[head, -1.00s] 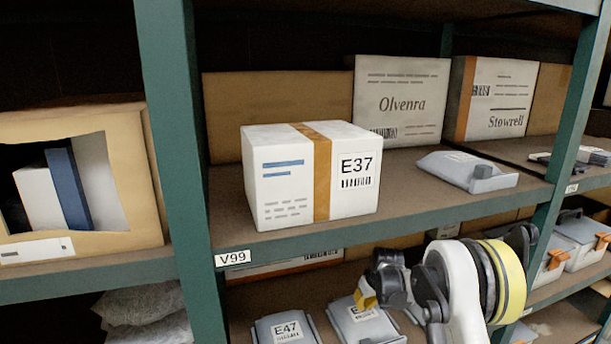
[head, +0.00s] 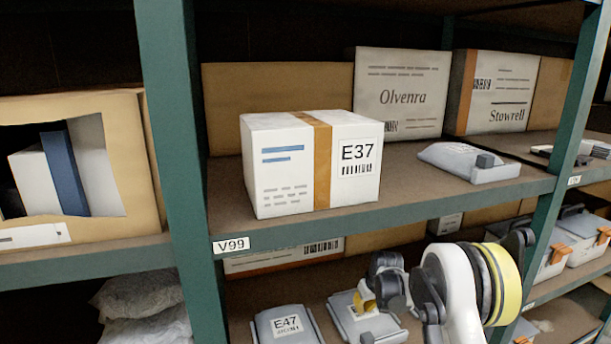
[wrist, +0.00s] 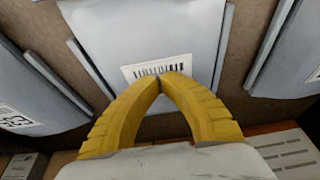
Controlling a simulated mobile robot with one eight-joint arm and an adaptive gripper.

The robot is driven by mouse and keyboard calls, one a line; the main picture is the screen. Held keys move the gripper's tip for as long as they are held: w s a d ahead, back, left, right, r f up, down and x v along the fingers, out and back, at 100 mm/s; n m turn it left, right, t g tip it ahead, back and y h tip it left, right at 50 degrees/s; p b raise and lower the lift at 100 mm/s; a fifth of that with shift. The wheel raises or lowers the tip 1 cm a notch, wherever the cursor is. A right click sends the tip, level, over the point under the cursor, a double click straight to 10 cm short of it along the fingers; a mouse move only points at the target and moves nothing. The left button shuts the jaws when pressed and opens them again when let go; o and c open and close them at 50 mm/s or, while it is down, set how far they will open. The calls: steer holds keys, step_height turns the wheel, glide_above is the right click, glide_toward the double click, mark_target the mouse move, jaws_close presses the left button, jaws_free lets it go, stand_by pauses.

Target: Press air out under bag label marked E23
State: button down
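A grey bag (head: 348,328) with a white label lies on the lower shelf, partly hidden by my arm in the head view. Its label (head: 359,298) is largely covered by my gripper (head: 366,304), so I cannot read its code now. In the wrist view the same grey bag (wrist: 140,28) fills the top middle, and its label (wrist: 158,67) shows a barcode. My gripper (wrist: 161,76) has its two yellow fingers together at the tips, over the label's near edge, with nothing between them. I cannot tell whether the tips touch the label.
A grey bag marked E47 (head: 285,327) lies just left. Above, the shelf edge (head: 390,222) carries a white E37 box (head: 290,165) and another grey bag (head: 468,162). A green upright (head: 178,150) stands left. Another bag (wrist: 285,50) lies close right in the wrist view.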

steer(key=shift+f, duration=0.5)
steer(key=shift+r+p, duration=1.4)
steer(key=shift+r, duration=1.75)
steer(key=shift+f, duration=0.1)
